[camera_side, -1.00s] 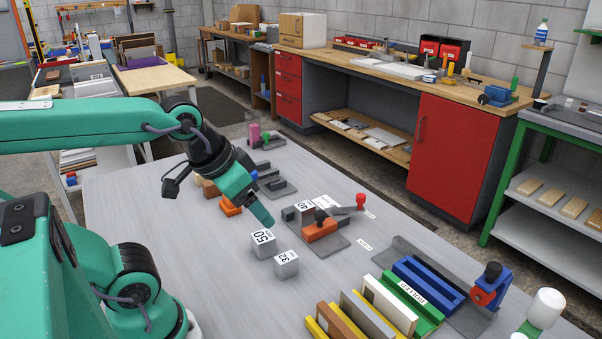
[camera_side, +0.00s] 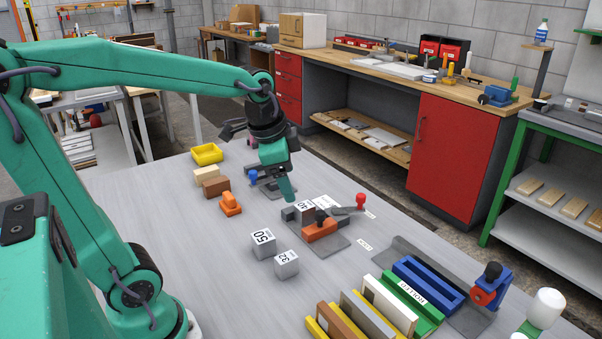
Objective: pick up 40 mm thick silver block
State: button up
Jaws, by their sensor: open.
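A silver block with a label that reads 40 (camera_side: 303,212) stands in a grey fixture (camera_side: 334,241) with an orange clamp part, at mid-table. My gripper (camera_side: 287,196) points down, just above and slightly left of that block. It is open, seen mostly edge-on, and its far finger is largely hidden. No block shows between the fingers. Two other silver blocks stand free in front: one marked 50 (camera_side: 263,244) and one marked 32 (camera_side: 286,265).
A red-knobbed lever (camera_side: 360,202) stands right of the fixture. An orange piece (camera_side: 230,204), brown block (camera_side: 216,186) and yellow tray (camera_side: 207,154) lie left. A rack of coloured bars (camera_side: 375,305) and a blue channel (camera_side: 430,283) fill the front right.

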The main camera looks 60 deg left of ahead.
jog(key=w+a+f+m+g, duration=0.2)
jog(key=w+a+f+m, duration=0.45)
jog(key=w, duration=0.25)
jog(key=m+g, duration=0.2)
jog(key=m, duration=0.3)
send_over(305, 205)
jog(key=shift+h, duration=0.3)
notch_tip(305, 205, down, 9)
jog(key=shift+d+f, duration=0.15)
jog(key=shift+f, duration=0.25)
jog(key=shift+a+f, duration=0.2)
jog(key=shift+f, duration=3.7)
jog(key=c, duration=1.3)
